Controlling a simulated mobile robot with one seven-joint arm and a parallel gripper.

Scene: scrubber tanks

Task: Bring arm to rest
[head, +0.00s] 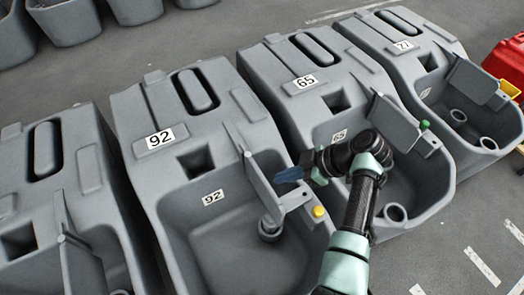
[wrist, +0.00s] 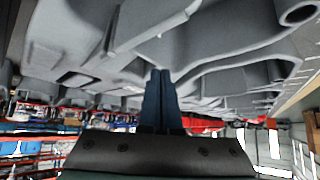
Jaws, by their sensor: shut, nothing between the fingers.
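My gripper (head: 291,175) has blue fingers and is over the gap between the tank labelled 92 (head: 135,107) and the tank labelled 65 (head: 277,68), near a raised grey flap (head: 263,187). Its fingers are shut together with nothing between them. In the wrist view the shut blue fingers (wrist: 160,100) point up the middle of the picture, with grey tank surfaces beyond. My arm reaches in from the bottom of the head view and hides part of the 65 tank's basin.
A yellow cap (head: 318,211) is on the 92 tank's rim and a green cap (head: 424,125) on the 65 tank. Tank 27 (head: 385,35) stands at the right, near a red object (head: 508,62). Open floor (head: 470,250) with white marks lies at the lower right.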

